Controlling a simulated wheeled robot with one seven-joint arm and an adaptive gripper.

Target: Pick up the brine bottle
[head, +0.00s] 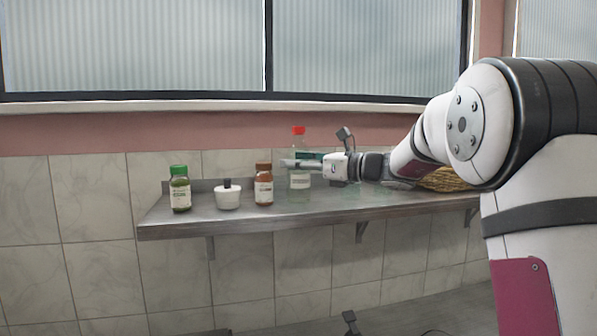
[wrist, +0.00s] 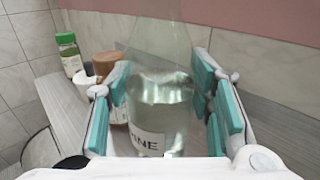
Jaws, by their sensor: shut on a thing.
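The brine bottle (head: 299,181) is clear with a red cap and a white label, and it stands upright at the shelf in the head view. In the wrist view the clear bottle (wrist: 160,100) fills the space between the teal finger pads, with "INE" readable on its label. My gripper (head: 302,163) reaches in from the right and is shut on the bottle's body. In the wrist view my gripper (wrist: 160,115) has pads on both sides of the bottle. Whether the bottle's base touches the shelf is not clear.
On the grey shelf (head: 240,223) left of the bottle stand a brown bottle (head: 264,186), a white pot (head: 228,198) with a dark knob and a green-capped jar (head: 180,192). A wicker basket (head: 441,180) sits at the right, partly behind my arm. A tiled wall backs the shelf.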

